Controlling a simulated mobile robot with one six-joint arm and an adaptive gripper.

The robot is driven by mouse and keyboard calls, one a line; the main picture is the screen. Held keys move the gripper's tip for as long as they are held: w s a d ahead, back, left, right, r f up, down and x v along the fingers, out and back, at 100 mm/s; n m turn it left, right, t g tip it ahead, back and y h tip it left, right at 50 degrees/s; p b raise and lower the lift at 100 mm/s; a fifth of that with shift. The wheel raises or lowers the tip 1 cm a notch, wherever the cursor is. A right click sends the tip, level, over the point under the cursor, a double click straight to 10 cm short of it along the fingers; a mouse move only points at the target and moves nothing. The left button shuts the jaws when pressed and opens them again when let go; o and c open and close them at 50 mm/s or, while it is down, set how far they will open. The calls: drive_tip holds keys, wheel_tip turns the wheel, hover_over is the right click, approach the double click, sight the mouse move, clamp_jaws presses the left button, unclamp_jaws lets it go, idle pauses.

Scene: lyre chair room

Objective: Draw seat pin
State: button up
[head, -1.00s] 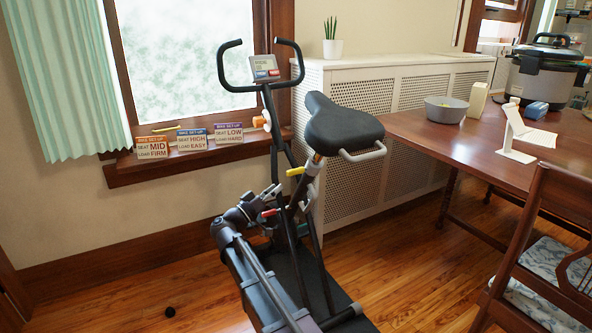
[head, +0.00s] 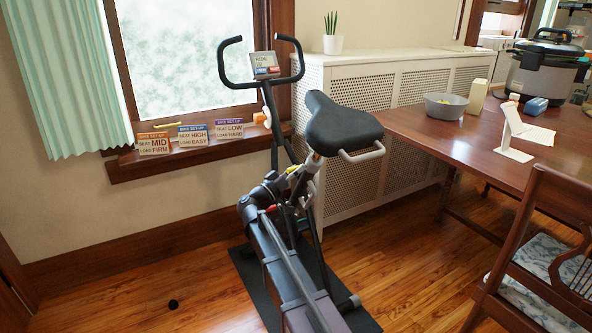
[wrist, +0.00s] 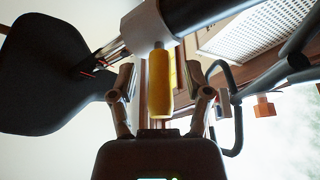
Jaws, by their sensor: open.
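The exercise bike's black saddle (head: 340,128) sits on its seat post, and it also shows at left in the wrist view (wrist: 42,75). The yellow seat pin (wrist: 160,85) sticks out of the grey clamp (wrist: 147,27) on the post. My gripper (wrist: 165,92) is open, with one finger on each side of the yellow pin and a gap visible on both sides. In the head view my gripper (head: 292,178) is at the post just below the saddle, and my arm largely hides the pin.
Three set-up cards, MID/FIRM (head: 154,144), HIGH/EASY (head: 193,137) and LOW/HARD (head: 229,129), stand on the window sill. The handlebars (head: 262,80) rise behind my arm. A wooden table (head: 440,140) and chair (head: 535,235) stand to the right.

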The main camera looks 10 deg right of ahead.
clamp_jaws()
drive_tip(key=shift+s+a, duration=0.3)
drive_tip(key=shift+a, duration=0.65)
unclamp_jaws()
drive_tip(key=shift+d, duration=0.1)
